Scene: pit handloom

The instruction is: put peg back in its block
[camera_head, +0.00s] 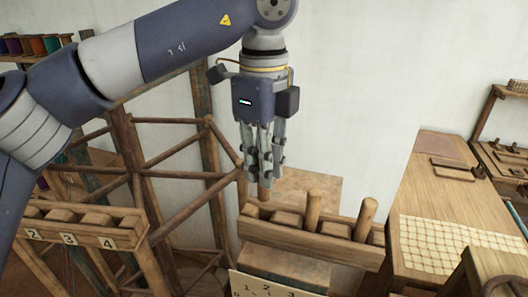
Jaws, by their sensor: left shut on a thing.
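My left gripper (264,178) points straight down with its fingers closed around a wooden peg (264,192). Only the peg's lower end shows below the fingertips. It is close to the left end of a long wooden block (305,243), and I cannot tell whether it touches the block or is in a hole. Two other wooden pegs stand upright in the block, one near the middle (314,210) and one toward the right (366,219). My right gripper is not in view.
A numbered wooden rack (125,240) stands at the left, with a wooden pole frame (178,165) behind it. A number card (270,285) is below the block. A wooden table (420,190) with a gridded sheet (455,243) is at the right. Thread spools (35,46) sit on a shelf.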

